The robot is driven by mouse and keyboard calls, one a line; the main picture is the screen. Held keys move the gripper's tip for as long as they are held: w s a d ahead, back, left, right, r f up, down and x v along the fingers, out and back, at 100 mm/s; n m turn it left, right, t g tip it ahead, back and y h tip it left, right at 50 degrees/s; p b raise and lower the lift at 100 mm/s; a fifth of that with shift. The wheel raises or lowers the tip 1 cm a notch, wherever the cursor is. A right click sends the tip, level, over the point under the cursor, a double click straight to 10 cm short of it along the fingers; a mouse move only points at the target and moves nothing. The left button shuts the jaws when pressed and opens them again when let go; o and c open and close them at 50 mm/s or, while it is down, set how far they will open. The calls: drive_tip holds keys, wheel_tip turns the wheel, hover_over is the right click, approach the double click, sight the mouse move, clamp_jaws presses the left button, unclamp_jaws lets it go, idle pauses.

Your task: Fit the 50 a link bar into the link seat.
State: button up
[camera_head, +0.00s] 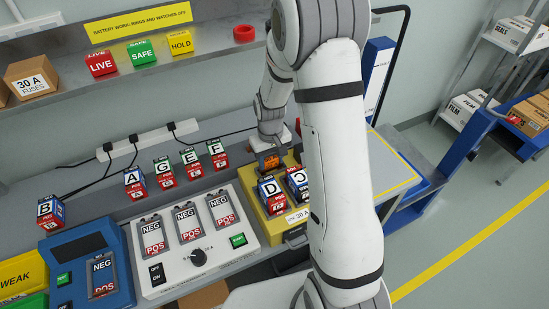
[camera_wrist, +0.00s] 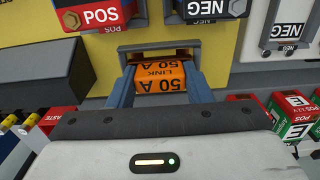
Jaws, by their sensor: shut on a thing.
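The 50 A link bar (camera_wrist: 160,77) is an orange block with black lettering. My gripper (camera_wrist: 160,92) is shut on it, with blue-grey fingers on both sides. In the wrist view the bar's far end is at the mouth of the grey-framed link seat (camera_wrist: 160,50) in the yellow housing (camera_wrist: 240,68). I cannot tell how deep it sits. In the head view my gripper (camera_head: 269,160) is at the back of the yellow housing, behind batteries D (camera_head: 270,195) and C (camera_head: 297,181). The seat is hidden there.
Batteries F (camera_head: 217,154), E (camera_head: 192,163), G (camera_head: 164,172), A (camera_head: 135,182) and B (camera_head: 51,212) stand left of my gripper. A white charger (camera_head: 165,255) and a blue tester (camera_head: 88,265) are in front. A shelf with coloured boxes (camera_head: 141,52) runs above.

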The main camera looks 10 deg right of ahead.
sight(271, 159)
drive_tip(key=shift+f, duration=0.35)
drive_tip(key=shift+f, duration=0.15)
drive_tip(key=o, duration=1.2)
wheel_tip(271, 159, up, 12)
drive_tip(key=b, duration=0.2)
drive_tip(key=s+r+t, duration=0.1)
drive_tip(key=s+r, duration=0.2)
drive_tip(key=s, duration=0.4)
drive_tip(key=s+r+m+t, duration=0.1)
drive_tip(key=s+r, duration=0.3)
drive_tip(key=s, duration=0.3)
drive_tip(key=s+d+r+m+t, duration=0.1)
drive_tip(key=s+r, duration=0.3)
drive_tip(key=s, duration=0.3)
drive_tip(key=shift+s+d+r, duration=0.1)
drive_tip(key=shift+s+r, duration=0.05)
drive_tip(key=shift+s, duration=0.05)
